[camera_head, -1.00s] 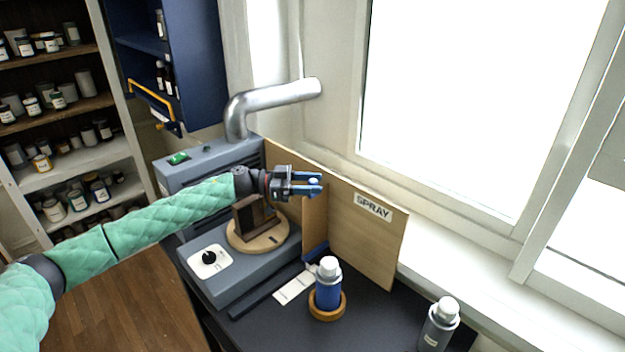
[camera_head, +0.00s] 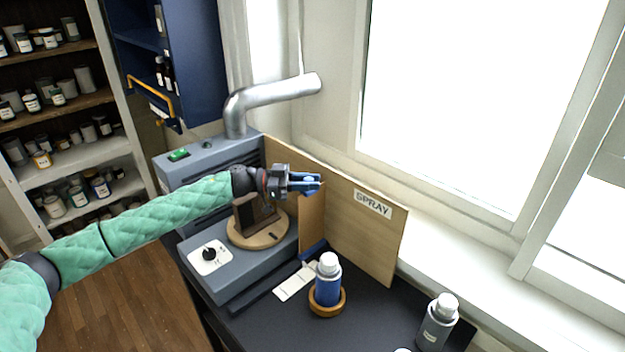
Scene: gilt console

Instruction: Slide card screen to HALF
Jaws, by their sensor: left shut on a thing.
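The card screen (camera_head: 312,220) is a tan upright panel beside the grey booth, in front of the wider board marked SPRAY (camera_head: 365,238). My left gripper (camera_head: 308,183) reaches in from the left and is shut at the screen's top edge. The fingers hide the exact grip. A blue foot (camera_head: 315,249) shows at the screen's base. A pale marked strip (camera_head: 295,282) lies in front of it, its lettering too small to read. My right gripper is not in view.
The grey booth (camera_head: 230,272) carries a round wooden turntable (camera_head: 236,238) with a dark brown block and a dial (camera_head: 209,254). A blue spray bottle (camera_head: 328,283) stands in a wooden ring; a grey one (camera_head: 437,324) stands right. The window sill borders the back right.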

